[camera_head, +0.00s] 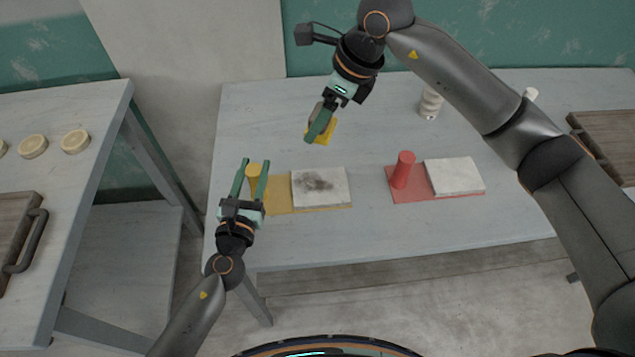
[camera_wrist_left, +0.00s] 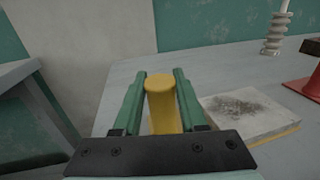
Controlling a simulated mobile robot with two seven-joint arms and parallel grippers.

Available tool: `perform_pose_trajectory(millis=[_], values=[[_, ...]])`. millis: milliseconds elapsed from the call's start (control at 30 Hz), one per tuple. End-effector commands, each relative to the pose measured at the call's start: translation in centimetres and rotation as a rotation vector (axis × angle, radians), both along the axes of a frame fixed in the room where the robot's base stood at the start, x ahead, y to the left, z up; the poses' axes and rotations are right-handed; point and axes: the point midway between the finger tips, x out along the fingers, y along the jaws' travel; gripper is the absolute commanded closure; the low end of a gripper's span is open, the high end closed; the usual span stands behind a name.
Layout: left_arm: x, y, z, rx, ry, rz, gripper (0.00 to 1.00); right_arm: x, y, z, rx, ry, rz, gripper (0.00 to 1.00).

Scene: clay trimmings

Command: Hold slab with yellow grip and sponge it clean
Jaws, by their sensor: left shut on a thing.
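A pale slab (camera_head: 321,187) with a dark smudge lies on a yellow board (camera_head: 285,207). The upright yellow grip (camera_head: 256,172) rises from the board's left end. My left gripper (camera_head: 252,172) is shut on the yellow grip, one finger on each side; the left wrist view also shows the grip (camera_wrist_left: 162,108) between the fingers, with the smudged slab (camera_wrist_left: 248,112) to the right. My right gripper (camera_head: 318,128) is shut on a yellow sponge (camera_head: 326,131), partly hidden by the fingers, above the table behind the slab and apart from it.
To the right, a red board (camera_head: 440,196) carries a red grip (camera_head: 403,170) and a cleaner pale slab (camera_head: 454,176). A ribbed white object (camera_head: 430,103) stands farther back. Bare table (camera_head: 260,120) lies behind the yellow board. A side table (camera_head: 80,185) with round pieces is at left.

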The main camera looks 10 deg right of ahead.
Motion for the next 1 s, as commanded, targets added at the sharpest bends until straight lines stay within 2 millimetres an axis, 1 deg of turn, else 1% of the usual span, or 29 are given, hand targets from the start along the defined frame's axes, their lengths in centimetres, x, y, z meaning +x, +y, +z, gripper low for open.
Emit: perform_pose_trajectory(millis=[67,133,300,400,567,1000], values=[[0.0,0.0,0.0,0.0,0.001,0.0,1.0,0.0,0.0,-0.3,-0.001,0.001,-0.001,0.78],[0.0,0.0,0.0,0.0,0.001,0.0,1.0,-0.2,-0.1,-1.5,-0.004,0.002,-0.003,0.78],[0.0,0.0,0.0,0.0,0.001,0.0,1.0,-1.1,-0.1,-6.0,-0.006,0.002,-0.004,0.78],[0.0,0.0,0.0,0.0,0.001,0.0,1.0,-1.7,-0.1,-8.0,-0.003,0.002,-0.002,0.78],[0.0,0.0,0.0,0.0,0.001,0.0,1.0,-2.0,-0.1,-9.6,0.001,0.001,-0.001,0.78],[0.0,0.0,0.0,0.0,0.001,0.0,1.0,-2.1,-0.1,-13.5,0.001,0.002,-0.001,0.78]])
